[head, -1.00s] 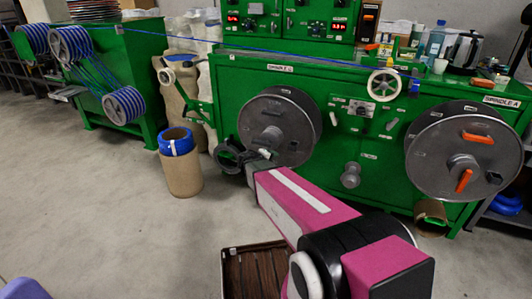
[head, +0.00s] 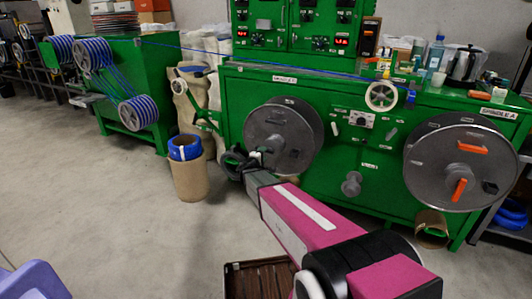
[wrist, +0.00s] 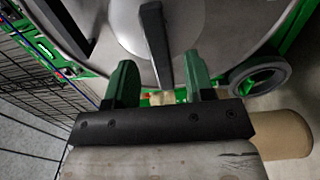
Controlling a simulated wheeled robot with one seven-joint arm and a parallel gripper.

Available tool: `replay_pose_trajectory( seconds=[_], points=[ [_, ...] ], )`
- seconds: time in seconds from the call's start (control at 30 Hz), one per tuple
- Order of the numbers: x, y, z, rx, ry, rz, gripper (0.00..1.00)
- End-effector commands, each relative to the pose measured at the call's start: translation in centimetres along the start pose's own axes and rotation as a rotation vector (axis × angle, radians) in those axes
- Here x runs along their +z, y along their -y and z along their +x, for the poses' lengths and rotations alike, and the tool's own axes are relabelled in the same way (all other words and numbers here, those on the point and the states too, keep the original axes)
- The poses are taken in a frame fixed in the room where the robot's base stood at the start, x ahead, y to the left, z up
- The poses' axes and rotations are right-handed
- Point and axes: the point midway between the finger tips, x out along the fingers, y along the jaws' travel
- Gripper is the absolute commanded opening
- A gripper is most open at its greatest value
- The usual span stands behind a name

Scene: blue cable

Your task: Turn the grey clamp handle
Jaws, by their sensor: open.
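The grey clamp handle (wrist: 154,42) is a dark bar across the pale hub of the left spindle reel in the wrist view. My gripper (wrist: 159,62) is open, with one green finger on each side of the handle's lower end. Gaps show between the handle and both fingers, and I cannot tell how deep the handle sits between them. In the head view my gripper (head: 238,162) is at the lower left of the grey reel (head: 283,135). The handle is not clear there.
A brown drum (head: 191,178) with blue rings on top stands left of my gripper. The right reel (head: 460,168) has orange handles. A slatted brown crate (head: 229,280) sits on the floor near my arm. A blue cable (head: 265,67) runs above the reels. Floor at left is open.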

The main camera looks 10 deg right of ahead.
Motion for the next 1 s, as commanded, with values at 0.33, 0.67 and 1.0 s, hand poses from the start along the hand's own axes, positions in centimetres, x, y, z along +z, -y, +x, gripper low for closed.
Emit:
replay_pose_trajectory(
  seconds=[0.33,0.67,1.0],
  points=[
    [0.0,0.0,3.7,0.001,0.001,0.000,0.49],
    [0.1,-0.1,3.9,0.000,0.001,0.000,0.46],
    [0.1,0.0,3.8,0.000,0.001,-0.003,0.00]
  ],
)
